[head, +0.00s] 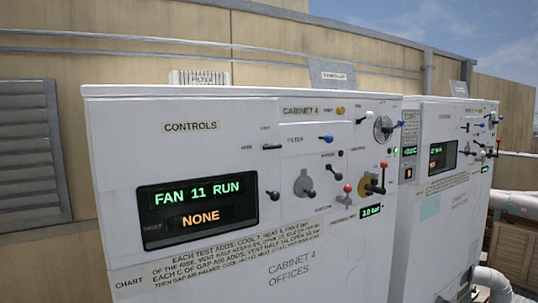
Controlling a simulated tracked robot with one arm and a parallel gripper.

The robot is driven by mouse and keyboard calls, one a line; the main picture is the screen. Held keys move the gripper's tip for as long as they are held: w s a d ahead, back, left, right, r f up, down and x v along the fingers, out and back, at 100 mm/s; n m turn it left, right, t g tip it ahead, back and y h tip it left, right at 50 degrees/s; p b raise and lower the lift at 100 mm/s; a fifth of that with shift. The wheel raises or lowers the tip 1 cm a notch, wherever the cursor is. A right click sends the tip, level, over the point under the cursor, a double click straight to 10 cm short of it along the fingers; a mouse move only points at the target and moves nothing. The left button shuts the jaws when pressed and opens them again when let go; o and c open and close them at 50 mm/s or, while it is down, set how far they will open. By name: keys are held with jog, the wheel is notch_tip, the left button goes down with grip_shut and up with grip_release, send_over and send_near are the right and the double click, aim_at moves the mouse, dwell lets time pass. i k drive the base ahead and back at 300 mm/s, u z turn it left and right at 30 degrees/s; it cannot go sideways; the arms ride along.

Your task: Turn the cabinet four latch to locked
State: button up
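Cabinet 4 (330,285) is a white box, seen from the front and tilted in the picture, with "CABINET 4 OFFICES" on its lower face. Its display (198,205) reads "FAN 11 RUN" and "NONE". On the right of its panel are a grey round plate with a dark lever (304,184) and a yellow disc with a red-knobbed lever (375,184). Blue-tipped levers (326,139) and small knobs sit above and around them. The small labels are too blurred to tell which control is the latch or how it is set. My gripper is not in view.
A second white cabinet (440,225) with a similar panel stands to the right, close beside cabinet 4. A tan wall with a louvred vent (35,150) and metal rails runs behind. Pale pipes (515,205) are at the right edge.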

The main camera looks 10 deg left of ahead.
aim_at(267, 146)
jog(key=u, duration=0.05)
jog(key=k, duration=0.45)
jog(key=z, duration=0.7)
jog(key=i, duration=1.85)
jog(key=u, duration=0.2)
